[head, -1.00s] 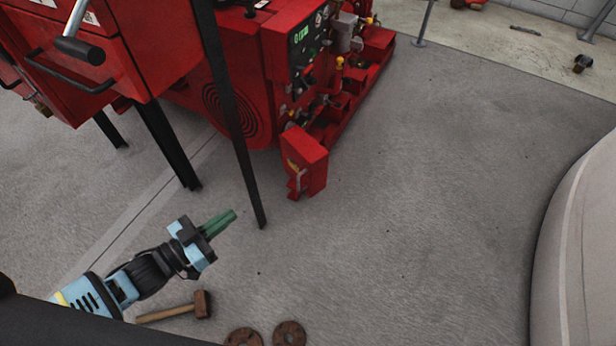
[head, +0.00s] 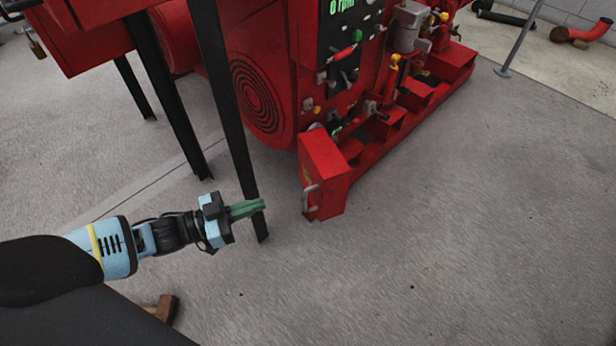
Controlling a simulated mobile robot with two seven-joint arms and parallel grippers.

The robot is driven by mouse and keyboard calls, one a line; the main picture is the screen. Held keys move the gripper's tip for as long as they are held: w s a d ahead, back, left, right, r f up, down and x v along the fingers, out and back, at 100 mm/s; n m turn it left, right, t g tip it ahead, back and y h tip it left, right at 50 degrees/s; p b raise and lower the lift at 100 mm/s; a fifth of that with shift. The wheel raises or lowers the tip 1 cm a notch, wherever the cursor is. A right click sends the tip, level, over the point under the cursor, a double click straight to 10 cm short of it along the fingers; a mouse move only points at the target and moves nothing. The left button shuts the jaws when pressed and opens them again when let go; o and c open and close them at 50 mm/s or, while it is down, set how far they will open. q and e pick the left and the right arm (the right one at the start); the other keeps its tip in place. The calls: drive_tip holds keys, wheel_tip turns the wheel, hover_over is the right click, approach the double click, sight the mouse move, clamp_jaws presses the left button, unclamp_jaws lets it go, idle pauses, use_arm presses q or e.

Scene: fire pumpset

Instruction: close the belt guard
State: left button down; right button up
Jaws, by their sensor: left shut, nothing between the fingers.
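The belt guard looks to be the red box-shaped cover (head: 328,178) at the near end of the red pumpset (head: 290,60). It stands out from the machine, low over the floor. A pale bar handle (head: 311,197) is on its left-hand face. How its hinge joins the machine is hidden. My left gripper (head: 258,206) has green fingers, shut and empty. It points right, to the left of the handle and apart from it in the picture, with its fingertips overlapping the foot of a black leg. My right gripper is not in view.
Black legs (head: 222,110) under a red cabinet (head: 85,30) stand left of the guard, the closest one beside my left fingers. A hammer head (head: 166,308) lies on the floor at lower left. The grey floor right of the guard is clear.

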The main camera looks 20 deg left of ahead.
sight(323, 183)
use_arm(q)
drive_tip(key=b+x, duration=0.4)
drive_tip(key=x, duration=0.9)
drive_tip(key=shift+w+d+f+b, duration=0.1)
drive_tip(key=shift+d+b, duration=0.05)
drive_tip(key=shift+b, duration=0.2)
drive_tip(key=shift+w+d, duration=0.2)
drive_tip(key=shift+w, duration=0.05)
drive_tip(key=shift+d, duration=0.15)
